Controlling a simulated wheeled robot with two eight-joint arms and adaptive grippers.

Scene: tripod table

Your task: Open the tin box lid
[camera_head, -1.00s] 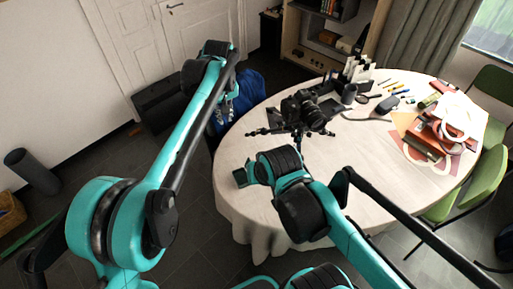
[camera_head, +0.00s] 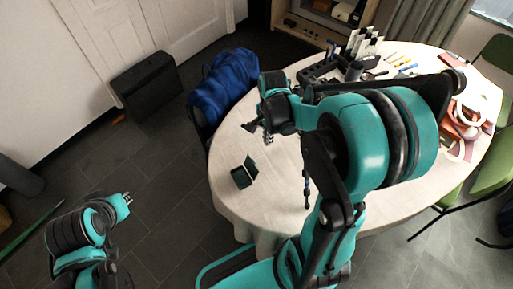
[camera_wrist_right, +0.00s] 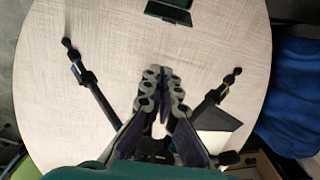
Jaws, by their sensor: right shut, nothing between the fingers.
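The small dark green tin box (camera_head: 241,178) stands near the left edge of the round table. Its lid (camera_head: 250,166) stands raised on the right side, so the box looks open. The box also shows at the top of the right wrist view (camera_wrist_right: 168,12), cut by the frame edge. My right gripper (camera_head: 258,130) is above the table, beyond the box and apart from it. In the right wrist view its fingers (camera_wrist_right: 164,108) are together and empty. My left gripper (camera_head: 126,202) is over the floor left of the table, too small to judge.
A blue draped item (camera_head: 222,85) is beside the table. Pens and a rack (camera_head: 325,68) are at the back.

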